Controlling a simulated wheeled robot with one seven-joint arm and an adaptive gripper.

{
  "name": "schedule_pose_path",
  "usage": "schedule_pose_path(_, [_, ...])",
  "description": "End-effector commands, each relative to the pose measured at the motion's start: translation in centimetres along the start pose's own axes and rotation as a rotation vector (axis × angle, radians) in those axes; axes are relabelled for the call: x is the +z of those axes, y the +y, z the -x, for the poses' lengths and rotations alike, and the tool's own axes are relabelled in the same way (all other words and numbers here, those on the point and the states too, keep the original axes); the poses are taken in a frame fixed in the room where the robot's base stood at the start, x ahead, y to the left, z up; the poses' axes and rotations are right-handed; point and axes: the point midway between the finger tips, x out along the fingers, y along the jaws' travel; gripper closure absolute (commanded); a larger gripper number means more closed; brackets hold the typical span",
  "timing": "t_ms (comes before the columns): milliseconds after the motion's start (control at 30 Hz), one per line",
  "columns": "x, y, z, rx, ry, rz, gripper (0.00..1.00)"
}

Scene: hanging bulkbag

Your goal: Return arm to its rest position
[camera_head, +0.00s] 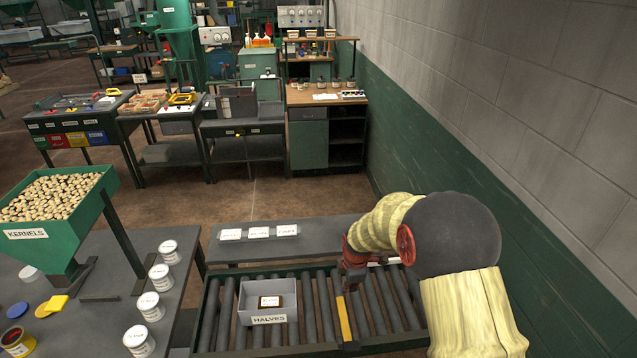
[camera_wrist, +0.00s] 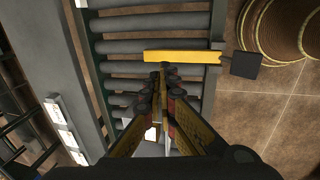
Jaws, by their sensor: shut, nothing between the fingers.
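My arm reaches in from the right of the head view, in a pale yellow cover with a dark rounded joint. My gripper (camera_head: 353,284) points down over the roller conveyor (camera_head: 376,310), beside the yellow bar (camera_head: 345,318) that crosses it. In the wrist view my gripper (camera_wrist: 162,72) has its fingers drawn together, with nothing between them. Its tips show close to the yellow bar (camera_wrist: 182,56); whether they touch it I cannot tell.
A shelf with white labels (camera_head: 258,232) lies behind. The green wall (camera_head: 560,240) runs close on the right. A green KERNELS hopper (camera_head: 60,237) and white tubs (camera_head: 161,277) stand left.

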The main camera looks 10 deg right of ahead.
Motion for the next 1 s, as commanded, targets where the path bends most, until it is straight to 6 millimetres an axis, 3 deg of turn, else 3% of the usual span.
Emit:
schedule_pose_path(233, [0.0,-1.0,-0.1,-0.034,-0.005,-0.210,1.00])
schedule_pose_path(400, [0.2,-6.5,0.1,-0.151,-0.046,-0.515,1.00])
schedule_pose_path(567, [0.5,-10.3,4.5,-0.189,-0.089,-0.809,1.00])
schedule_pose_path(700, [0.8,-13.6,9.6,-0.180,-0.113,-1.061,1.00])
schedule_pose_path(1000, [1.3,-20.9,18.4,-0.090,-0.080,-1.442,1.00])
